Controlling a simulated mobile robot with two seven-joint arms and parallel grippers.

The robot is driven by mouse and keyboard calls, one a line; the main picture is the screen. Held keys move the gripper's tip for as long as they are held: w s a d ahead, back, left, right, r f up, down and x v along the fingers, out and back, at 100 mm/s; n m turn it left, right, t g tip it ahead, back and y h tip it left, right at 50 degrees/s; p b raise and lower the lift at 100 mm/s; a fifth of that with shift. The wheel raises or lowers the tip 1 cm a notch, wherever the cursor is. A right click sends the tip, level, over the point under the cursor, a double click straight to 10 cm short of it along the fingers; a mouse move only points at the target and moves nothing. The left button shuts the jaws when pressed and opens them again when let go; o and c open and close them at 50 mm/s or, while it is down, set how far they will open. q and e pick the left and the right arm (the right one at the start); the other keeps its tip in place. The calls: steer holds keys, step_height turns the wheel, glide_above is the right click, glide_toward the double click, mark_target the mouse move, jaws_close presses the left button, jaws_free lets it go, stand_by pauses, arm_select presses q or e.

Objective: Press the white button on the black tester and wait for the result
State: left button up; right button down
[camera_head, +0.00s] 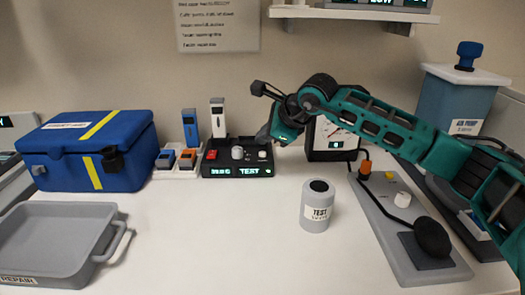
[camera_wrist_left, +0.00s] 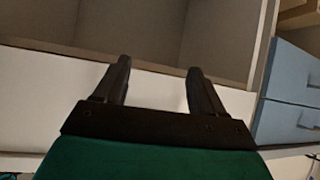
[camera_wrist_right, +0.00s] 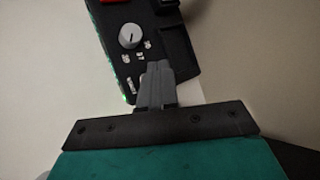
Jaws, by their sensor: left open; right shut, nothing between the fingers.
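The black tester (camera_head: 222,163) stands at the back of the white table, with a red switch, a grey knob and a lit front display that reads "TEST" beside a small readout. In the right wrist view the tester (camera_wrist_right: 178,50) fills the top middle, its knob (camera_wrist_right: 130,36) and small white markings showing. My right gripper (camera_head: 271,138) is shut and empty at the tester's right end. In the right wrist view its fingertips (camera_wrist_right: 157,66) overlap the panel's near end; contact and the white button cannot be made out clearly. My left gripper (camera_wrist_left: 160,68) is open and empty, away from the table.
A blue case (camera_head: 75,160) and a grey tray (camera_head: 40,240) are at left. Small blue and orange devices (camera_head: 177,158) stand beside the tester. A grey "TEST" canister (camera_head: 316,213) stands in front. A dial gauge (camera_head: 336,140) and a grey base plate (camera_head: 400,250) are at right.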

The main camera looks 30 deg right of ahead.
mark_target(265, 158)
step_height(265, 158, up, 3)
steer(key=shift+r+p, duration=0.1)
steer(key=shift+p, duration=0.75)
steer(key=shift+r, duration=0.5)
